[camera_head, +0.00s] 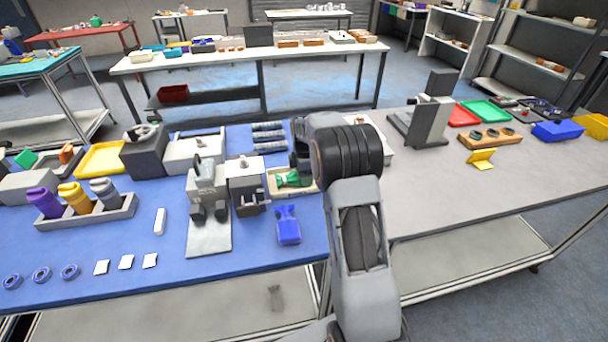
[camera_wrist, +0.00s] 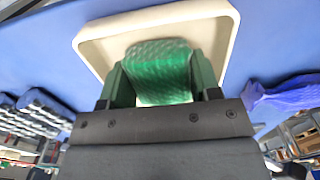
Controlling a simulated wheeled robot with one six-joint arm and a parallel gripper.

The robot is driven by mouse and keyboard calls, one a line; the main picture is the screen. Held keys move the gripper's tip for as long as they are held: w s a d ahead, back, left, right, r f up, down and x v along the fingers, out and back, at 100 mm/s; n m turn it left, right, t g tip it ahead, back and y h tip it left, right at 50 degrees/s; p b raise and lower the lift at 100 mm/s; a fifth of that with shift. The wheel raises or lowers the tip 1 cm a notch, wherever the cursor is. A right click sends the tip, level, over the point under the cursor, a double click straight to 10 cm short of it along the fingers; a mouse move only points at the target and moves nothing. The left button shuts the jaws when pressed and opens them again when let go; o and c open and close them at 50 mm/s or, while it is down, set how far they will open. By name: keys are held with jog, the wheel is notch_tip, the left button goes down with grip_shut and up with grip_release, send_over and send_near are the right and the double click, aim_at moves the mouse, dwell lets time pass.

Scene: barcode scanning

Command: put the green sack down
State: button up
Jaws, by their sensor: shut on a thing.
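The green sack (camera_wrist: 160,72) is between the two fingers of my gripper (camera_wrist: 162,82) in the wrist view, with a finger against each side. It is over a cream tray (camera_wrist: 88,42) with a raised rim. In the head view the green sack (camera_head: 292,179) shows at the cream tray (camera_head: 306,187), left of my arm. My gripper (camera_head: 300,172) is mostly hidden there behind my wrist. I cannot tell whether the sack touches the tray floor.
A blue sack (camera_head: 288,225) lies on the blue mat (camera_head: 270,262) in front of the tray. A grey machine (camera_head: 246,180) stands close to the tray's left. Several dark rolls (camera_head: 269,136) lie behind it.

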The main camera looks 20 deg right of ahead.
jog(key=shift+f, duration=0.1)
jog(key=o, duration=1.1)
notch_tip(320, 180, up, 12)
jog(key=f, duration=0.1)
jog(key=s+a+r+m+t, duration=0.1)
jog(key=s+a+r+m, duration=0.3)
jog(key=s+r, duration=0.15)
jog(key=s+a+f+m+t, duration=0.1)
jog(key=s+a+m, duration=0.1)
jog(key=s+m, duration=0.2)
jog(key=s+a+f+m+t, duration=0.1)
jog(key=s+a+f+m, duration=0.1)
jog(key=s, duration=0.8)
jog(key=s+a+f+m, duration=0.2)
jog(key=s+a+m, duration=0.1)
jog(key=s+m, duration=0.2)
jog(key=shift+s+a+m+t, duration=0.35)
jog(key=shift+s+m+t, duration=0.05)
jog(key=shift+s, duration=0.6)
